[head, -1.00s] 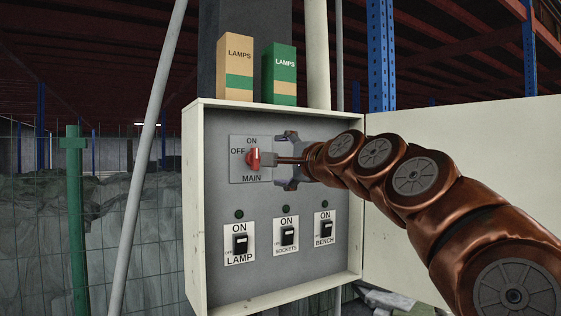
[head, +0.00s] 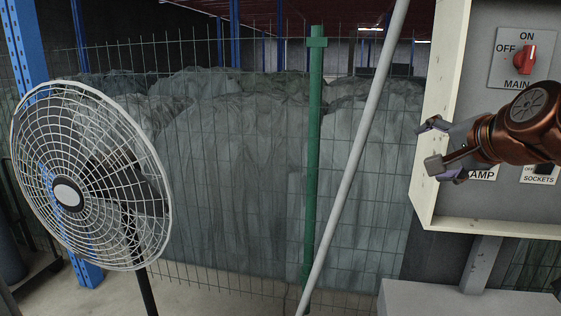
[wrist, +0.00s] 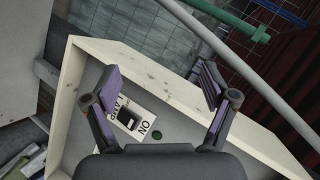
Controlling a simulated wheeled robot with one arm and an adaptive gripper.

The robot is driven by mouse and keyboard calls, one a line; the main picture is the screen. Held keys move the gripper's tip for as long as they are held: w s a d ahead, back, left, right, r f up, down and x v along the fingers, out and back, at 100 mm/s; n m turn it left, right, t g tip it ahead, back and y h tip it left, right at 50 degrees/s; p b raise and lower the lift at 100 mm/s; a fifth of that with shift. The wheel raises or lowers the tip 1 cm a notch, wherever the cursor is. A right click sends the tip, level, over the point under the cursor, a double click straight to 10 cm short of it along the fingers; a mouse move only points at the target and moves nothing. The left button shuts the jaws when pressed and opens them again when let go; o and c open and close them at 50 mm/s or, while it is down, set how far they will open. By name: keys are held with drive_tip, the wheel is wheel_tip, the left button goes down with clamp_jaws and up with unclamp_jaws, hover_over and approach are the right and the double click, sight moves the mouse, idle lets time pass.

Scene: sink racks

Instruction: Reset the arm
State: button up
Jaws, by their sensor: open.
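My gripper (head: 441,150) is open and empty in front of the left edge of the switch box (head: 432,110). It also shows in the wrist view (wrist: 158,82), its two fingers spread apart over the box. The red main knob (head: 524,60) stands roughly upright on its plate, up and right of my gripper and apart from it. My arm hides most of the lamp switch and part of the sockets switch (head: 541,170) in the head view.
A white-grilled fan (head: 90,180) stands at the left. A wire fence with a green post (head: 314,160) and a slanted grey pole (head: 355,150) runs behind, before covered heaps (head: 220,170). A grey block (head: 440,300) lies below the box.

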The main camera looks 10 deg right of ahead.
drive_tip(key=s+a+f+n+g+y, duration=0.1)
drive_tip(key=s+a+f+n+g, duration=0.3)
drive_tip(key=a+f, duration=0.45)
drive_tip(key=s+a+f+n+g+y, duration=0.1)
drive_tip(key=s+a+f+n+g, duration=0.4)
drive_tip(key=f, duration=0.7)
drive_tip(key=s+a+f+n+g+h, duration=0.2)
drive_tip(key=s+f+n+g, duration=0.2)
drive_tip(key=s+f, duration=1)
drive_tip(key=s+g, duration=0.1)
drive_tip(key=s, duration=0.2)
drive_tip(key=shift+s+a+n, duration=0.3)
drive_tip(key=shift+s, duration=0.05)
